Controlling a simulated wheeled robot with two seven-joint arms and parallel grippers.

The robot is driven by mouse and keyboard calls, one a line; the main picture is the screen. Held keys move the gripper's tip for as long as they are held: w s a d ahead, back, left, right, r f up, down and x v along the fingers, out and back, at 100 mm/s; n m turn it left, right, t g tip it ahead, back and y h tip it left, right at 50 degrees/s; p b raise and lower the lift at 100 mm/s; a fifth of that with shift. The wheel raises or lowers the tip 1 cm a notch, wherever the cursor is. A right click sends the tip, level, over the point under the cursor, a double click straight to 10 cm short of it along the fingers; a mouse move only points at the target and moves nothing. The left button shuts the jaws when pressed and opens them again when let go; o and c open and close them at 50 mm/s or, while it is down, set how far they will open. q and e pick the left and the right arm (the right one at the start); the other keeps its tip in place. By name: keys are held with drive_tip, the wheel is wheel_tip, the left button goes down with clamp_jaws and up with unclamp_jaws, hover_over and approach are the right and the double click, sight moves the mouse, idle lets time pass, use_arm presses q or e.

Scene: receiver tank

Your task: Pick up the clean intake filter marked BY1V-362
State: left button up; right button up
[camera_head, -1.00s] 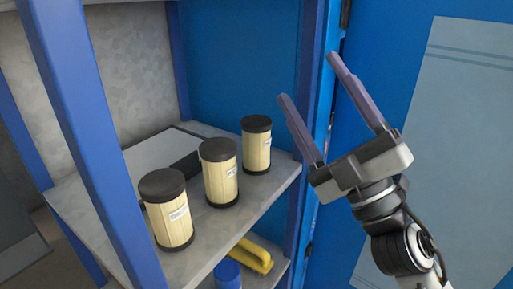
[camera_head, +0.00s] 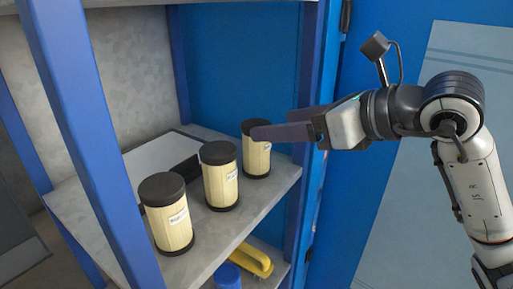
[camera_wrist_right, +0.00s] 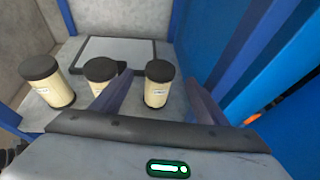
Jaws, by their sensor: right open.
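Three cream filters with black caps stand upright on a grey shelf (camera_head: 220,232): a front-left filter (camera_head: 168,212), a middle filter (camera_head: 220,176) and a back-right filter (camera_head: 255,158). Each has a small white label, too small to read, so I cannot tell which is BY1V-362. My right gripper (camera_head: 262,133) reaches in from the right, its fingers level with the cap of the back-right filter and partly covering it. In the right wrist view the gripper (camera_wrist_right: 160,95) is open and empty, with the rightmost filter (camera_wrist_right: 158,85) ahead between its fingers. My left gripper is not in view.
A flat grey panel-like item (camera_head: 160,158) lies behind the filters. A blue cabinet post (camera_head: 92,150) stands at the left, and another (camera_head: 308,80) close to my right gripper. A yellow-handled brush (camera_head: 252,260) and a blue-capped container (camera_head: 227,274) are below.

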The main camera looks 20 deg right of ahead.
sight(258, 124)
drive_tip(key=shift+x, duration=3.6)
drive_tip(key=shift+w+r, duration=0.1)
drive_tip(key=shift+r, duration=0.1)
drive_tip(key=c, duration=1.5)
